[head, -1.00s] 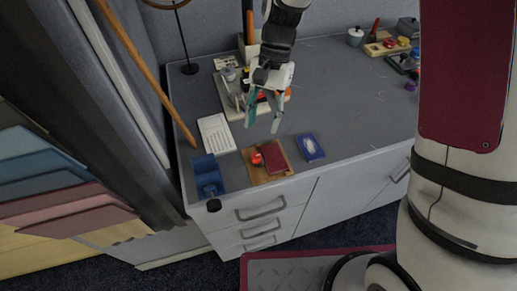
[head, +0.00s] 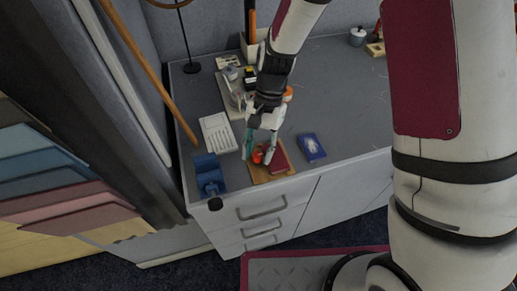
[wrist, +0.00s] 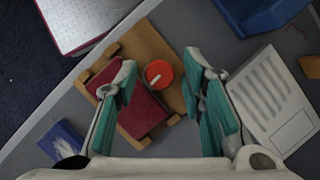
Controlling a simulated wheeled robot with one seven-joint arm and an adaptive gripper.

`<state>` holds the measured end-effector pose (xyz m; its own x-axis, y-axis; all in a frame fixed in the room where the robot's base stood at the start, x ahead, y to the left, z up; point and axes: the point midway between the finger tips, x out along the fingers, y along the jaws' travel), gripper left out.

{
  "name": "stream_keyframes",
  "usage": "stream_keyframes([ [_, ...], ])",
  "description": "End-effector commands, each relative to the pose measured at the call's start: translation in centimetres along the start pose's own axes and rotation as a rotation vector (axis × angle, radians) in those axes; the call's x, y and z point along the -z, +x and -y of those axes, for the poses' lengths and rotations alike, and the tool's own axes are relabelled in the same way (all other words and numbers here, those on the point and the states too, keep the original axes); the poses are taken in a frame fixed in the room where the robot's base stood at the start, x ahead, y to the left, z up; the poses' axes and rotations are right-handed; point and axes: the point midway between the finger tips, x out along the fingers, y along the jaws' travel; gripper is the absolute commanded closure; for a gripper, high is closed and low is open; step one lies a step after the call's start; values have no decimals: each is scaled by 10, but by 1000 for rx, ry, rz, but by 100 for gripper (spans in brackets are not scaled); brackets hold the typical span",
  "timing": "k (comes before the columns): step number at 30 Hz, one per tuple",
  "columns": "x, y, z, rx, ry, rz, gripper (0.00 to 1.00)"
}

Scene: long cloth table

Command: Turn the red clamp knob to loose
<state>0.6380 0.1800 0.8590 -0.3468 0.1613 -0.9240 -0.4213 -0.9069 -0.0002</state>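The red clamp knob (wrist: 158,74) is a round red disc with a white bar mark on top. It sits on a wooden board (wrist: 147,41) beside a dark red block (wrist: 142,112). In the head view the knob (head: 257,156) shows near the table's front edge, partly behind a finger. My gripper (wrist: 158,82) is open, with teal-padded fingers spread on either side of the knob in the wrist view. In the head view my gripper (head: 258,158) is low over the board. I cannot tell whether a finger touches the knob or block.
A blue holder (head: 207,174) stands left of the board, and a white slotted tray (head: 218,133) lies behind it. A blue box (head: 311,147) lies to the right. A grey rack of items (head: 231,92) stands behind. The table's right part is mostly clear.

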Motion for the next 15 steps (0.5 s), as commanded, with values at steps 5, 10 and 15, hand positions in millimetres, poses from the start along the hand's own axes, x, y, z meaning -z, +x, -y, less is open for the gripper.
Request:
stream_keyframes([
  [5, 0, 0, 0, 0, 0, 0, 100],
  [10, 0, 0, 0, -1, -3, 0, 100],
  [15, 0, 0, 1, -13, -34, 0, 100],
])
